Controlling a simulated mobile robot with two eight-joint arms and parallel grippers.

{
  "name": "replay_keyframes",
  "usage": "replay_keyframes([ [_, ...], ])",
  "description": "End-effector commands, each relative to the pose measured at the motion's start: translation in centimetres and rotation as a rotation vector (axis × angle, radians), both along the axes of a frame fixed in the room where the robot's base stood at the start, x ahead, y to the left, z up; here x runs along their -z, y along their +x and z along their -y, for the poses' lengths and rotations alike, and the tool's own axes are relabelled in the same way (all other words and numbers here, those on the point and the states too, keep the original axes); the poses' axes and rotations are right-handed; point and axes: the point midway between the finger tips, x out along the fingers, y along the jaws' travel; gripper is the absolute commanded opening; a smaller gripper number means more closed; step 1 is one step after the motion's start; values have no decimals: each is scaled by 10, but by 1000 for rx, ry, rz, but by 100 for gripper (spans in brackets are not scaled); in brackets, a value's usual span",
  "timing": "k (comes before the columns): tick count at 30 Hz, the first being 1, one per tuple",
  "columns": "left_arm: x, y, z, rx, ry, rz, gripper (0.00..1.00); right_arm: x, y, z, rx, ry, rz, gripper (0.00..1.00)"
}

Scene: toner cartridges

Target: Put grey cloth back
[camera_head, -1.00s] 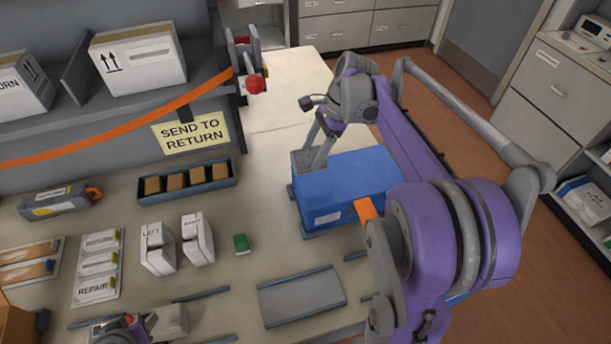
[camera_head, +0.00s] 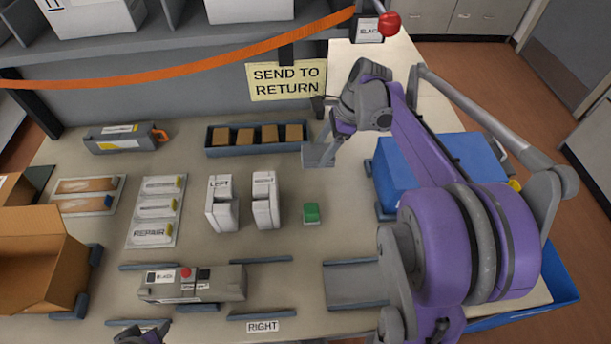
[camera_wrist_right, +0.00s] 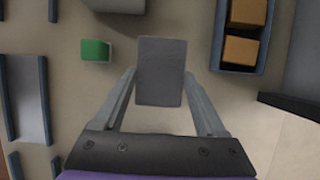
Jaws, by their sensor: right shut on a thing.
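The grey cloth (camera_head: 318,155) is a small flat rectangle held between the fingers of my right gripper (camera_head: 325,146), left of the blue box (camera_head: 450,165). In the right wrist view the cloth (camera_wrist_right: 161,72) spans between the two fingertips, above the tabletop. I cannot tell its exact height. Only a small purple and grey part of my left arm shows at the bottom edge of the head view, and its fingers cannot be made out.
A tray of brown blocks (camera_head: 258,148) lies left of the cloth. White LEFT (camera_head: 222,208) and other (camera_head: 266,205) cartridges and a green block (camera_head: 311,213) stand nearer. A grey cartridge (camera_head: 192,285) lies at the front. An orange strap (camera_head: 200,63) crosses the shelf.

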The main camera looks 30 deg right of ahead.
Motion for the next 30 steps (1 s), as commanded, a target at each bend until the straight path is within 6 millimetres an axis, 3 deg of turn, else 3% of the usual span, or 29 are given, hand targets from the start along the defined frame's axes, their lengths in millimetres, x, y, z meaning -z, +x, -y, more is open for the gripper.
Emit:
replay_keyframes([
  [6,3,-1,0,0,0,-1,50,41,0,0,-1,0,0,13],
  [18,7,-2,0,0,0,-3,50,87,0,0,-2,0,0,13],
  [30,10,-2,0,0,0,-4,50,93,0,0,-1,0,0,13],
])
